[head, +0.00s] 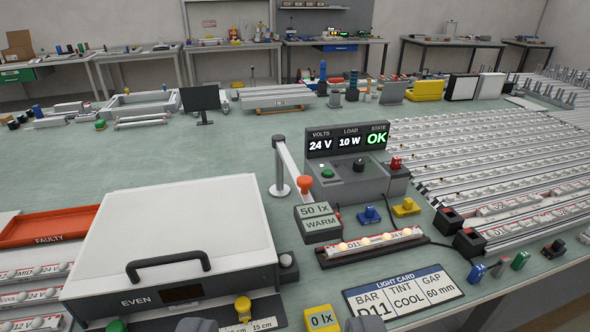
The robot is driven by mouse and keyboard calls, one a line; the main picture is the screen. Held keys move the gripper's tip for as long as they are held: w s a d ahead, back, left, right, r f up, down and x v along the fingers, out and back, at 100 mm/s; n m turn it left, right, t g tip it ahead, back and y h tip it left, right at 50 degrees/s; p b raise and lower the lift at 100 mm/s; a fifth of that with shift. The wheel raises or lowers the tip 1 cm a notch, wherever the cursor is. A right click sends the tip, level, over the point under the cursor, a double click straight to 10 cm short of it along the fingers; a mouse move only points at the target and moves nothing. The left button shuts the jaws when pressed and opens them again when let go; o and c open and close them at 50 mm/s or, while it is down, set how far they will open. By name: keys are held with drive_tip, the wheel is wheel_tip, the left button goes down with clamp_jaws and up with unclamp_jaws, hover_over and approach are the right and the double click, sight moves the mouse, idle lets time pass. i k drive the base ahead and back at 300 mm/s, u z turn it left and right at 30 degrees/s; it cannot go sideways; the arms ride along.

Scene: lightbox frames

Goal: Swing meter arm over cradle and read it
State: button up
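The meter arm (288,158) is a white bar on a grey post, with an orange knob (305,184) at its near end. A grey meter box reading "50 lx WARM" (318,216) is just in front of the knob, beside the cradle's left end; whether they join is unclear. The cradle (328,262) holds a lit bar marked D11, 24 V (375,241), with warm-looking lamps. The light card (403,291) reads bar D11, tint COOL, gap 60 mm. Two dark fingertips of my gripper (281,325) show at the bottom edge, wide apart, with nothing seen held.
A power unit (350,181) behind the cradle shows 24 V, 10 W, OK. A large lightbox marked EVEN (175,240) fills the left. A yellow "0 lx" block (322,318) is at the front. Blue and yellow clips (405,207) stand behind the cradle. Bar racks (510,150) cover the right.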

sight(316, 222)
drive_tip(key=u, duration=0.3)
drive_tip(key=i, duration=1.1)
drive_tip(key=u, duration=0.25)
